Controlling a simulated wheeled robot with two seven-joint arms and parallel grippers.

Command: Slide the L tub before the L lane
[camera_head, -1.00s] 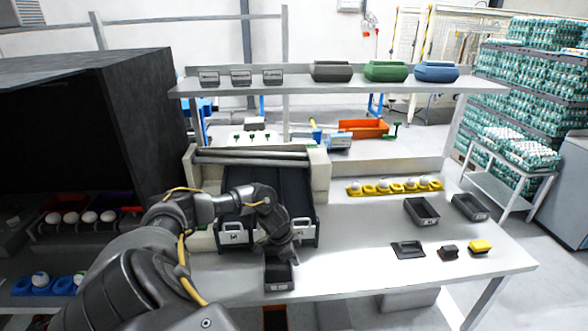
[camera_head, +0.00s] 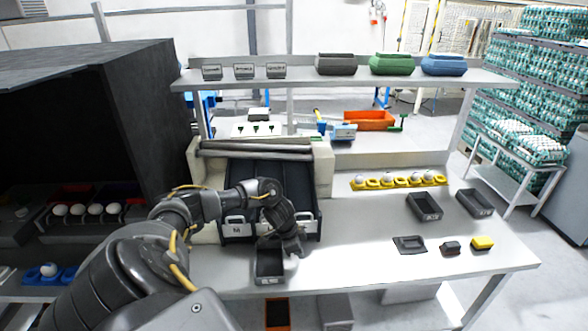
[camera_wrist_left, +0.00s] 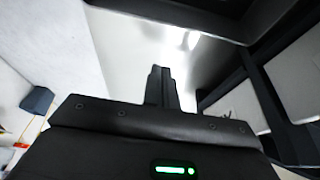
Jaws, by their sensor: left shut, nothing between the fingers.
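A dark grey open tub (camera_head: 269,277) stands on the table in front of the two-lane sorter, nearer its left lane front. The left lane carries an M label (camera_head: 236,229); the right lane front (camera_head: 311,227) is partly hidden by my arm, and I cannot read its label. The writing on the tub's front is too small to read. My left gripper (camera_head: 294,251) is low at the tub's right side, shut and empty; I cannot tell whether it touches the tub. Its closed fingers (camera_wrist_left: 161,86) show in the left wrist view over the pale table. My right gripper is not in view.
Two more dark tubs, one nearer (camera_head: 424,207) and one farther (camera_head: 475,203), stand at the right. A flat black piece (camera_head: 410,244), a dark block (camera_head: 450,248) and a yellow block (camera_head: 482,243) lie before them. A yellow egg holder (camera_head: 398,182) is behind. Table between is clear.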

